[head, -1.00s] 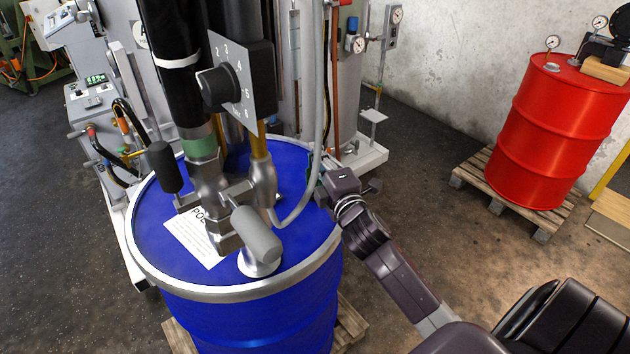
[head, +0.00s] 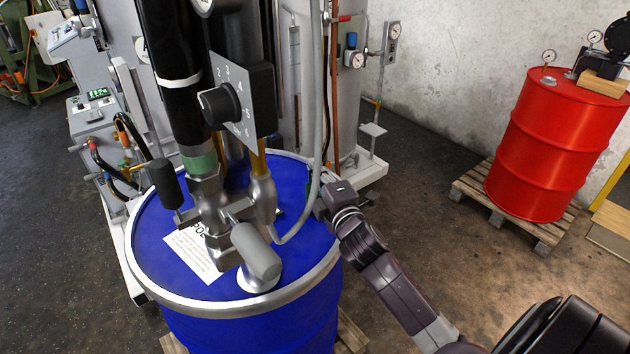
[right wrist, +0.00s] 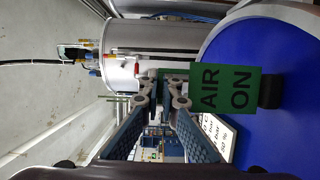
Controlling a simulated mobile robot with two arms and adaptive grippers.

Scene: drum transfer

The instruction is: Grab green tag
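The green tag (right wrist: 223,91) reads "AIR ON" in the right wrist view. It is in front of the blue drum, to the right of my fingertips. In the head view only a thin green sliver of it (head: 309,188) shows above the drum's right rim. My right gripper (right wrist: 163,88) has its fingers apart, with a gap between the tips. The right fingertip overlaps or sits close by the tag's left edge; contact is unclear. In the head view my right gripper (head: 322,192) is beside the tag, partly hidden by its own wrist. My left gripper is not in view.
The blue drum (head: 240,335) carries a pump with a dial plate (head: 257,100) and a grey hose (head: 314,130) close to my right gripper. A red drum (head: 555,145) stands on a pallet at right.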

